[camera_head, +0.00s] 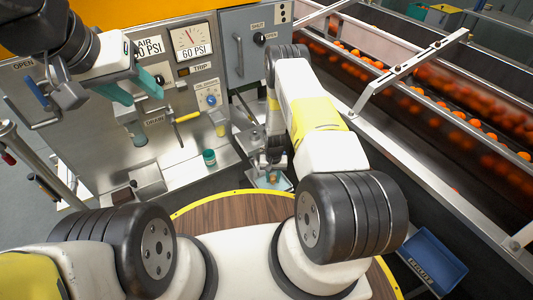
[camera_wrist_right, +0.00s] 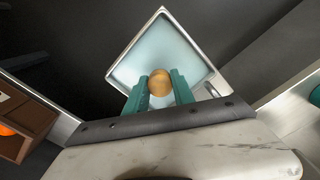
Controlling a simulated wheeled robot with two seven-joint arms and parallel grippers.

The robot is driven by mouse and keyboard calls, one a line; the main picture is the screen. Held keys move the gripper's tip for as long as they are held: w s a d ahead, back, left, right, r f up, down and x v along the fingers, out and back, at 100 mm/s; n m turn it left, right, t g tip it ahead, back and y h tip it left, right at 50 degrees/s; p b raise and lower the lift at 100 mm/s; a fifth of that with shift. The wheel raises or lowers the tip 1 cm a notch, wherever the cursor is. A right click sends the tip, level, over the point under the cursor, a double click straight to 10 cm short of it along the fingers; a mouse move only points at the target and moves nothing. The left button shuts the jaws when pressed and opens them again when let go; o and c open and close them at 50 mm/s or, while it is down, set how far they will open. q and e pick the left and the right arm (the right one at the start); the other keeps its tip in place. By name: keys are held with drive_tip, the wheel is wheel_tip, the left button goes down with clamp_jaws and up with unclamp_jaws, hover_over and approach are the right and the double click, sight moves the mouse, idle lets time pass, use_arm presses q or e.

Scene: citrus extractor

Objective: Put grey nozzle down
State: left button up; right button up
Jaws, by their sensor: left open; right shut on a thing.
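My right gripper (camera_head: 273,172) reaches down beyond the round wooden table, over a small square tray (camera_head: 286,185) with a pale blue floor. In the right wrist view its teal fingers (camera_wrist_right: 159,88) are shut on a round tan-orange thing (camera_wrist_right: 159,82), seen end-on over the tray (camera_wrist_right: 135,62). I cannot tell whether this is the grey nozzle, as it does not look grey, nor whether it touches the tray floor. My left gripper (camera_head: 144,97) is open and empty in front of the grey panel. No other nozzle can be made out for certain.
The grey panel (camera_head: 160,75) carries gauges and a yellow-handled valve (camera_head: 188,118). A teal-topped jar (camera_head: 209,157) stands on its ledge. A conveyor with oranges (camera_head: 430,100) runs along the right. A blue bin (camera_head: 432,262) sits at lower right. The wooden table (camera_head: 235,210) looks clear.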

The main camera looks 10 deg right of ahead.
drive_tip(key=o, duration=1)
drive_tip(key=shift+f, duration=0.1)
wheel_tip(320, 180, up, 12)
wheel_tip(320, 180, up, 33)
drive_tip(key=t+y, duration=0.1)
drive_tip(key=t, duration=0.2)
hover_over(273, 177)
drive_tip(key=s+a, duration=0.1)
drive_tip(key=s+r+n+t, duration=0.1)
drive_tip(key=s+r, duration=0.5)
drive_tip(key=s, duration=0.2)
drive_tip(key=s+r+n+t, duration=0.1)
drive_tip(key=s+r, duration=0.5)
drive_tip(key=s, duration=0.1)
drive_tip(key=s+a+r+n+t+y, duration=0.1)
drive_tip(key=s+r, duration=0.6)
drive_tip(key=s, duration=0.1)
drive_tip(key=shift+s, duration=0.35)
